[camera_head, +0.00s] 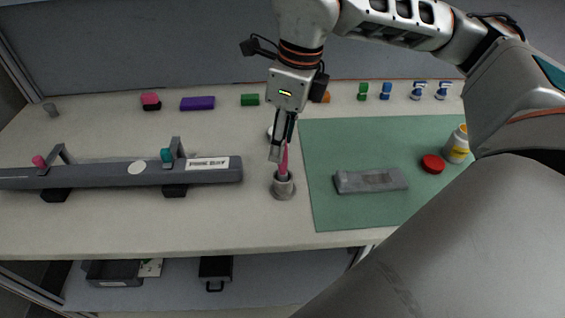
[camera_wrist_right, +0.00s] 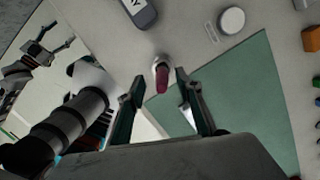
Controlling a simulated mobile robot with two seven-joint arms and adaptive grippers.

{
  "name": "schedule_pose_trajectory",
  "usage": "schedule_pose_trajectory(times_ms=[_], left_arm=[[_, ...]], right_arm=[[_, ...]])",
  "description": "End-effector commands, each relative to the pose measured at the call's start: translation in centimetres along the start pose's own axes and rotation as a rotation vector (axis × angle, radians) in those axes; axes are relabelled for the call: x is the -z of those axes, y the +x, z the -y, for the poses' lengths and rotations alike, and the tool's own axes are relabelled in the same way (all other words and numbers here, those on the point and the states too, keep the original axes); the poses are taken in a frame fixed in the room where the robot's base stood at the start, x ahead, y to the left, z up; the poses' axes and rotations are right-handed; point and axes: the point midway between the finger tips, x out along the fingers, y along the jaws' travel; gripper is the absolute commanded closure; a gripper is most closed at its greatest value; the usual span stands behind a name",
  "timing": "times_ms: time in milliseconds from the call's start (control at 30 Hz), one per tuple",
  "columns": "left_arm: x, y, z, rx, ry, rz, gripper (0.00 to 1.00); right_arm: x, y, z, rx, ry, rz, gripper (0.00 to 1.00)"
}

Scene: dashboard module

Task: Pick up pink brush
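The pink brush (camera_head: 284,163) stands upright in a small grey cup (camera_head: 283,188) on the table, left of the green mat. My right gripper (camera_head: 281,145) is above the cup, at the brush's upper part. In the right wrist view, the brush (camera_wrist_right: 162,78) shows end-on between the spread fingers of my right gripper (camera_wrist_right: 158,92), with gaps on both sides. The head view does not show my left gripper. In the right wrist view, what looks like my left gripper (camera_wrist_right: 52,42) is small at the upper left, with its fingers apart.
A long dark dashboard bar (camera_head: 120,174) lies to the left. On the green mat (camera_head: 330,140) are a grey block (camera_head: 370,180), a red cap (camera_head: 432,163) and a white bottle (camera_head: 457,146). Several coloured blocks and small bottles line the back. Bare table lies in front of the cup.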

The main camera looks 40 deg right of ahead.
Motion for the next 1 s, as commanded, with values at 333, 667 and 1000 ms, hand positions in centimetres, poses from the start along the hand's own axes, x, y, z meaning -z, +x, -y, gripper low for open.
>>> schedule_pose_trajectory(times_ms=[333,667,1000], left_arm=[[0.7,0.3,0.3,0.006,0.006,-0.017,0.41],[0.8,0.4,0.5,0.009,0.007,-0.017,0.41],[0.7,0.4,0.5,0.008,0.006,-0.015,0.41]], right_arm=[[0.0,4.0,0.2,-0.002,0.000,-0.002,0.65],[-0.1,3.9,0.2,-0.002,0.000,-0.002,1.00],[-0.1,3.7,0.2,-0.001,0.001,-0.002,1.00]])
